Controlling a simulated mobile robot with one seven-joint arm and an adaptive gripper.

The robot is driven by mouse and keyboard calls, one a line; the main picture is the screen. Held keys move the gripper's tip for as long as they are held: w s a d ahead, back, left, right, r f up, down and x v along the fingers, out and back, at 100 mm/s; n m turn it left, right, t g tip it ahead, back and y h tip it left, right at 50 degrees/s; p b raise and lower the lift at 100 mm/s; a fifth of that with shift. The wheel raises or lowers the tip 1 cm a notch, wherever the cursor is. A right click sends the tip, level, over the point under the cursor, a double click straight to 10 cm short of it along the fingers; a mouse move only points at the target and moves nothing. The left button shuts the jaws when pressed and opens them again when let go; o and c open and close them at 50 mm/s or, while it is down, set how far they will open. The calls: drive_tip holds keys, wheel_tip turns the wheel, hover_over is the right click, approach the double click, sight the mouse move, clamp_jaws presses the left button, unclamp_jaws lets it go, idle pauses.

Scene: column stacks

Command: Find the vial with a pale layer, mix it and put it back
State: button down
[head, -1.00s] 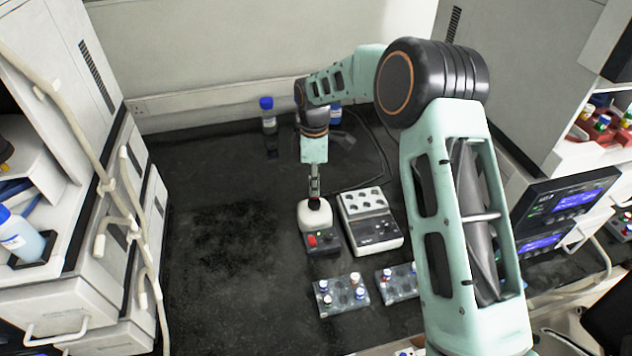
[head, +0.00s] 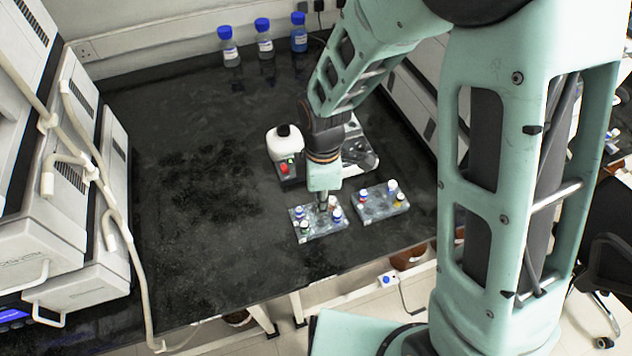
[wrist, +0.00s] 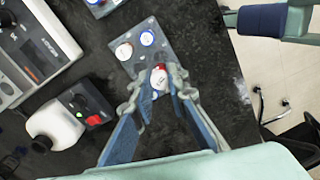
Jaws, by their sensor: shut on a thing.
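My gripper (wrist: 163,84) is shut on a vial (wrist: 158,77) with a white and red top, at the near part of the left rack in the wrist view. In the head view my gripper (head: 322,204) is low over that left rack (head: 320,230). The fingers hide most of the held vial, so I cannot tell whether it is seated in a hole, and no pale layer shows.
A second rack (head: 380,205) with several vials stands just right. A grey block device (head: 357,153) is behind the racks, partly hidden by my arm. Three blue-capped bottles (head: 264,42) stand at the back. The bench's left middle is clear; its front edge is near.

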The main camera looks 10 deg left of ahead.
drive_tip(key=shift+s+f+b, duration=0.1)
drive_tip(key=shift+f+b, duration=1.35)
drive_tip(key=shift+f, duration=0.55)
drive_tip(key=shift+f+b, duration=0.55)
drive_tip(key=shift+f, duration=0.05)
idle(0.6)
drive_tip(key=shift+f+b, duration=0.4)
drive_tip(key=shift+f, duration=0.1)
drive_tip(key=c, duration=1.5)
unclamp_jaws()
drive_tip(key=shift+o, duration=0.2)
drive_tip(key=shift+r, duration=0.1)
drive_tip(key=shift+r+p, duration=2.45)
drive_tip(key=shift+r, duration=0.5)
